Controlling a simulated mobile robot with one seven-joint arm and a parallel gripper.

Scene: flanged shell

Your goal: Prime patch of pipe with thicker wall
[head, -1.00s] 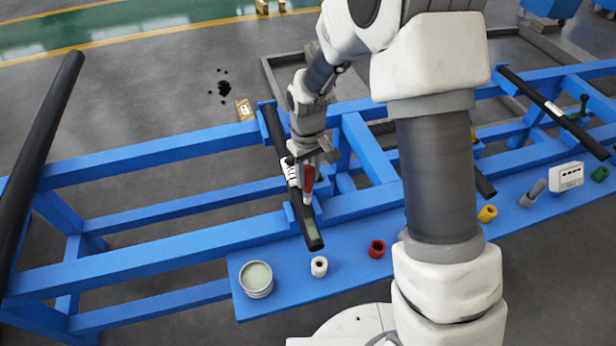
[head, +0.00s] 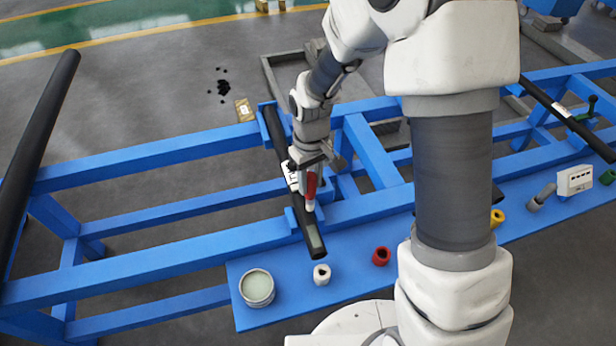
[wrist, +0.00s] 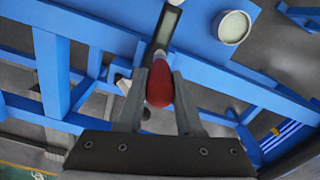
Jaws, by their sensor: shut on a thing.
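My gripper (head: 311,172) is shut on a red-handled brush (head: 311,187), whose pale head points down toward the near end of a black pipe (head: 279,138). The red handle (wrist: 159,84) sits between both fingers in the wrist view. The pipe lies in blue supports, and a paler grey-green patch (head: 315,242) shows near its near end. The brush head is above or beside the pipe just short of the patch; I cannot tell whether it touches. An open can of pale green liquid (head: 257,287) stands on the blue shelf. Wall thickness cannot be judged.
White (head: 321,274), red (head: 381,256) and yellow (head: 497,217) rings stand on the blue shelf (head: 290,309). Another black pipe (head: 40,140) lies at left, and one (head: 565,115) at right. My arm hides part of the middle. Blue frame beams surround the pipe.

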